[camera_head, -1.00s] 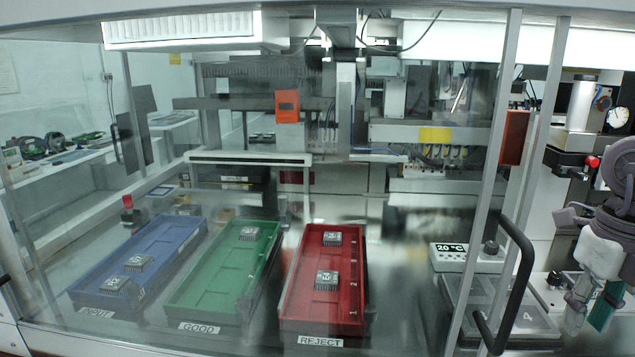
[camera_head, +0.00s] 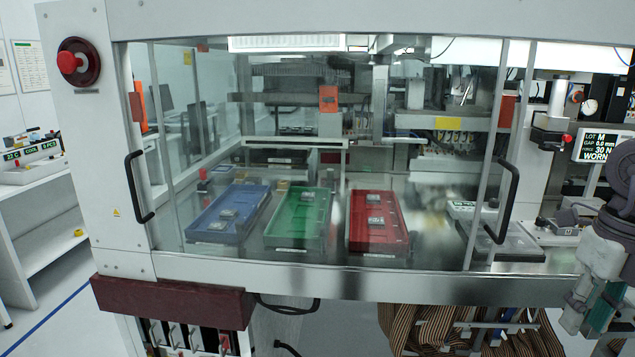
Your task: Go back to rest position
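My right gripper (camera_head: 587,318) hangs at the lower right edge of the head view, in front of the machine and to the right of its window. Its fingers point down. They are partly cut off and blend into the background, so I cannot tell whether they are open or shut. My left gripper is out of view. Behind the glass stand a blue tray (camera_head: 250,198), a green tray (camera_head: 285,241) and a red tray (camera_head: 359,237). Each tray holds dark chips.
The window has black handles at left (camera_head: 137,187) and right (camera_head: 505,200). A red emergency button (camera_head: 69,62) is on the left post. A screen (camera_head: 604,148) stands at the right. A white bench (camera_head: 40,200) stands at the far left, with open floor beside it.

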